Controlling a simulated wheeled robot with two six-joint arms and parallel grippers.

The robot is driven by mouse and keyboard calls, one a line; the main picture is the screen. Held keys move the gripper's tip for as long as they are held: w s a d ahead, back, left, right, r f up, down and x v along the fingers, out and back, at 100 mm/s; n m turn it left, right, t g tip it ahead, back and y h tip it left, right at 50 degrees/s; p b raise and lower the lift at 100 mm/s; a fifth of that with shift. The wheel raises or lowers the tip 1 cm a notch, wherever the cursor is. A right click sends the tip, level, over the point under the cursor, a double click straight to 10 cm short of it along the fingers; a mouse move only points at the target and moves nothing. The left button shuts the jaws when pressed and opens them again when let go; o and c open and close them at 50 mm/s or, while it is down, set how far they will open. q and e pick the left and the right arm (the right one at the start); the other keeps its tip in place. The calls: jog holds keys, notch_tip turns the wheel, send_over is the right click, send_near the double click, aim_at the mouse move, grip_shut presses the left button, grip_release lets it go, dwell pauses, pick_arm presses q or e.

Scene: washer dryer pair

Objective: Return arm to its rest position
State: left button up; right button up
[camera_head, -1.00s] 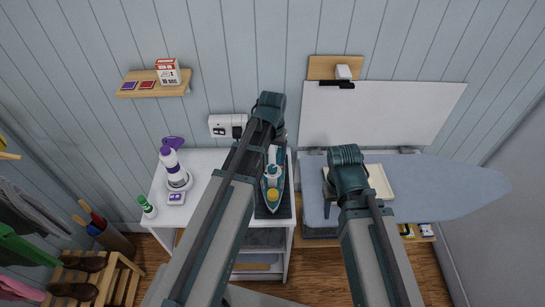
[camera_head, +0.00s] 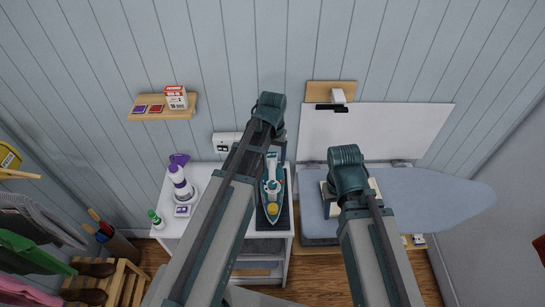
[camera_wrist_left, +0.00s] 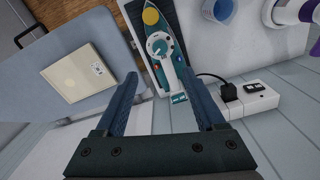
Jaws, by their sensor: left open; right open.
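My left arm (camera_head: 222,205) reaches up from the lower left in the head view, its gripper mostly hidden behind the arm. In the left wrist view my left gripper (camera_wrist_left: 165,100) is open, with nothing held between its fingers. A teal and white iron-like thing (camera_wrist_left: 162,48) with a yellow knob lies on a dark pad beyond the fingers. It also shows right of my left arm in the head view (camera_head: 271,185). My right arm (camera_head: 368,235) is raised in front of the ironing board (camera_head: 430,195). My right gripper is hidden behind it.
A white cabinet (camera_head: 205,215) holds a purple and white bottle (camera_head: 181,187). A wall shelf (camera_head: 150,114) carries a red and white box (camera_head: 176,97). A white board (camera_head: 385,133) hangs behind the ironing board. Clothes (camera_head: 45,220) and a wooden rack (camera_head: 115,285) stand at left.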

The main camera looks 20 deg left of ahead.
pick_arm(q)
jog(key=s+d+f+m+b, duration=0.2)
jog(key=s+d+f+b, duration=0.3)
jog(key=s+f+b, duration=0.2)
jog(key=s+d+f+m+y+b, duration=0.1)
jog(key=s+d+f+b, duration=0.4)
jog(key=f+b, duration=0.6)
jog(key=s+m, duration=0.1)
jog(key=s, duration=0.1)
jog(key=shift+s+d+f, duration=0.15)
jog(key=shift+s+d, duration=0.1)
jog(key=shift+s, duration=0.05)
